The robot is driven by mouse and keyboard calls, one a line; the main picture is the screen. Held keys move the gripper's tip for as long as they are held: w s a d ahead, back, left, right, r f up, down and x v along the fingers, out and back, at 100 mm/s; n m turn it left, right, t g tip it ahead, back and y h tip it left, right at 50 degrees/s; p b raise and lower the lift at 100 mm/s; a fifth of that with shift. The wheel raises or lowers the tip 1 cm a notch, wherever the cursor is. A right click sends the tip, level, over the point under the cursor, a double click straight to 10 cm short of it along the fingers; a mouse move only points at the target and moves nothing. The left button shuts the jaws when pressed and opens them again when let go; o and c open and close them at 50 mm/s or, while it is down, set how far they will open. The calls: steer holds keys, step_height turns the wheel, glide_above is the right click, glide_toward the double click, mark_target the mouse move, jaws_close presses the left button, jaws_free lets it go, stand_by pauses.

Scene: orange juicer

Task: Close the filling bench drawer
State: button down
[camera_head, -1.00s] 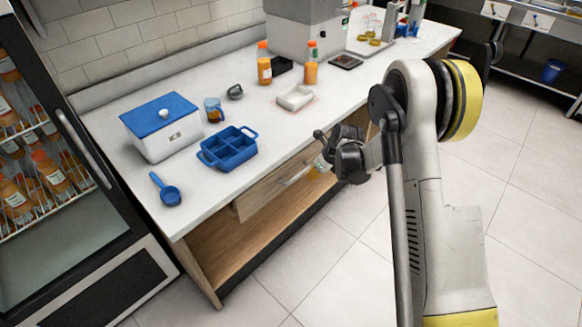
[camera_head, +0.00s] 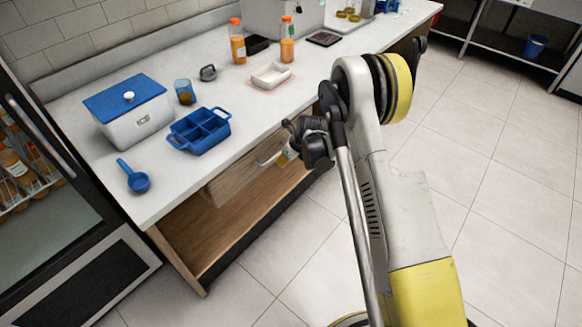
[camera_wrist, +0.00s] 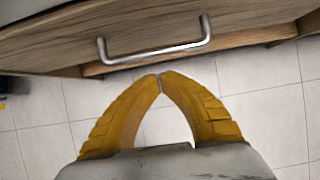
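The filling bench drawer (camera_head: 232,178) has a wooden front under the white worktop. In the wrist view its front (camera_wrist: 60,42) spans the top, with a metal bar handle (camera_wrist: 155,52) across it. The handle also shows in the head view (camera_head: 268,161). I cannot tell exactly how far out the drawer stands. My gripper (camera_wrist: 160,76) has yellow fingers whose tips meet, with nothing between them. The tips are just below the handle in the picture, and contact is not visible. In the head view my gripper (camera_head: 287,153) is small and partly hidden by my wrist.
The worktop (camera_head: 180,218) holds an ice box (camera_head: 135,110), a blue tray (camera_head: 200,131), a blue scoop (camera_head: 135,178) and juice bottles (camera_head: 238,45). A glass-door fridge (camera_head: 50,220) stands at left. Tiled floor (camera_head: 460,150) is open at right.

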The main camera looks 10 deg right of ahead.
mark_target(269, 156)
steer(key=shift+w+a+r, duration=0.15)
steer(key=shift+w+a, duration=0.2)
steer(key=shift+w, duration=0.2)
steer(key=w+a, duration=0.1)
steer(key=w, duration=0.1)
steer(key=w+a+b, duration=0.1)
steer(key=w+a, duration=0.1)
steer(key=shift+w+a, duration=0.1)
steer(key=shift+w, duration=0.1)
